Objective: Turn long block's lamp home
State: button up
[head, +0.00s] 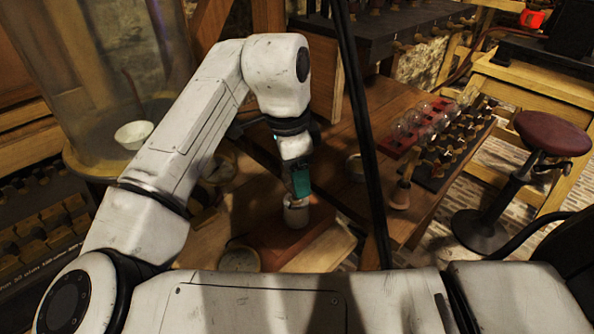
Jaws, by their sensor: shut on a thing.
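My gripper (297,196) points down over the wooden table, its teal fingers shut on the top of a small pale, rounded thing (295,216). This thing stands upright on a reddish-brown wooden block (283,243); it may be the lamp in its holder, but the fingers cover its top. I cannot tell how far it is turned or how it sits in the block. Several clear glass bulbs (419,122) stand in a red rack to the right, apart from my gripper.
A dark rack with several brass-coloured pieces (447,152) lies beside the bulbs. A wooden-handled tool (401,193) stands near the table's right edge. A red stool (551,134) stands at the right. A black pole crosses the view.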

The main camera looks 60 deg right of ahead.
jog(key=m, duration=0.5)
jog(key=shift+a+m+y, duration=0.1)
jog(key=shift+m+y, duration=0.2)
jog(key=o, duration=1.2)
jog(key=shift+o, duration=0.2)
jog(key=r, duration=0.7)
jog(key=w+r+p, duration=0.1)
jog(key=r, duration=0.2)
jog(key=shift+w+a+r, duration=0.1)
jog(key=shift+a+r, duration=0.05)
jog(key=shift+r, duration=0.25)
